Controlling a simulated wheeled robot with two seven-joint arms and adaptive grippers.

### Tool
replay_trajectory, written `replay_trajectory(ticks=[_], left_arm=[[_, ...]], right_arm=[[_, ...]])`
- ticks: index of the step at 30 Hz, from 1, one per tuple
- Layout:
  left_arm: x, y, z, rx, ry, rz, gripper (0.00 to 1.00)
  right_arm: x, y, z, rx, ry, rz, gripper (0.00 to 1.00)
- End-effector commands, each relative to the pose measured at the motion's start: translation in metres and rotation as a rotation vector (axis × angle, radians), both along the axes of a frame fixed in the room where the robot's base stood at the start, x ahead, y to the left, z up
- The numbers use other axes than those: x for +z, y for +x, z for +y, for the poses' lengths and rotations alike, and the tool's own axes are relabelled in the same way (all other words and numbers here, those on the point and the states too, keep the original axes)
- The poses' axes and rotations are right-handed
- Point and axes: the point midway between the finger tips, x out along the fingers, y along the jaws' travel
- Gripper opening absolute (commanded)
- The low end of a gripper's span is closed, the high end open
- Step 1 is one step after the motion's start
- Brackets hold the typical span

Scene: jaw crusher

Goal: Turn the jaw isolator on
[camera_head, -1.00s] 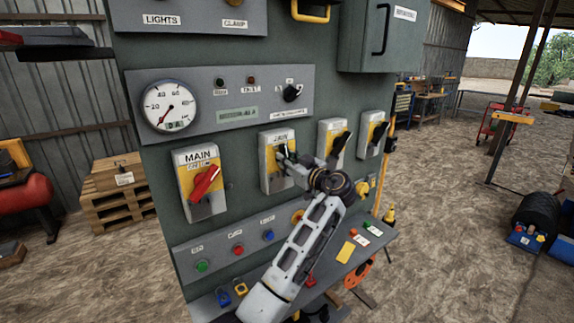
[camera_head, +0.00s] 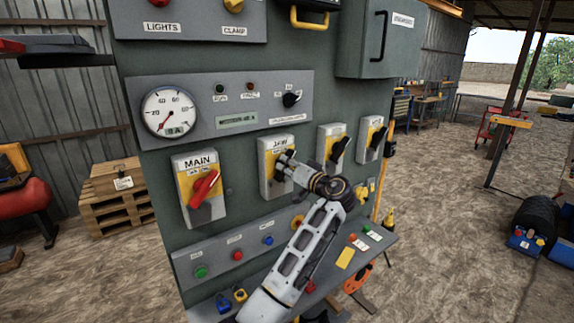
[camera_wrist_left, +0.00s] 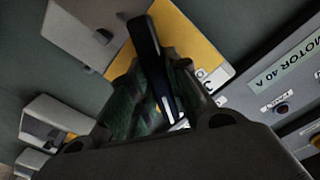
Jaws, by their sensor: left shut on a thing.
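The jaw isolator (camera_head: 268,181) is a grey box with a yellow plate, labelled JAW, on the green panel, right of the MAIN isolator (camera_head: 190,207) with its red handle. My left gripper (camera_head: 284,162) is at the jaw isolator's front and covers most of its handle. In the left wrist view the gripper (camera_wrist_left: 158,95) is shut on a black handle (camera_wrist_left: 150,60), which stands over the yellow plate (camera_wrist_left: 190,35). The handle's exact angle is hard to read in the head view. My right gripper is out of view.
Two more isolators with black handles (camera_head: 338,150) (camera_head: 374,138) stand to the right. Above is a strip with a round gauge (camera_head: 168,111) and a small black knob (camera_head: 291,99). Below are push buttons (camera_head: 201,272) and a shelf with tags (camera_head: 345,256).

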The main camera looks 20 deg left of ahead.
Motion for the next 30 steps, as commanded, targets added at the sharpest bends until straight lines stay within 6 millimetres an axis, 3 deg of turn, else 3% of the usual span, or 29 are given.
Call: replay_trajectory(ticks=[8,27,28,30], left_arm=[[0.001,0.001,-0.001,-0.001,0.097,0.124,0.00],[0.000,0.001,-0.002,-0.003,0.140,0.176,0.00],[0.000,0.001,-0.002,-0.003,0.140,0.176,0.20],[0.000,0.001,-0.001,-0.003,0.139,0.175,0.29]], right_arm=[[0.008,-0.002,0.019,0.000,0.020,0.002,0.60],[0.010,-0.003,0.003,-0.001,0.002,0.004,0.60],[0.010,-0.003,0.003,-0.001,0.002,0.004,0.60],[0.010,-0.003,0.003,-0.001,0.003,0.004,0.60]])
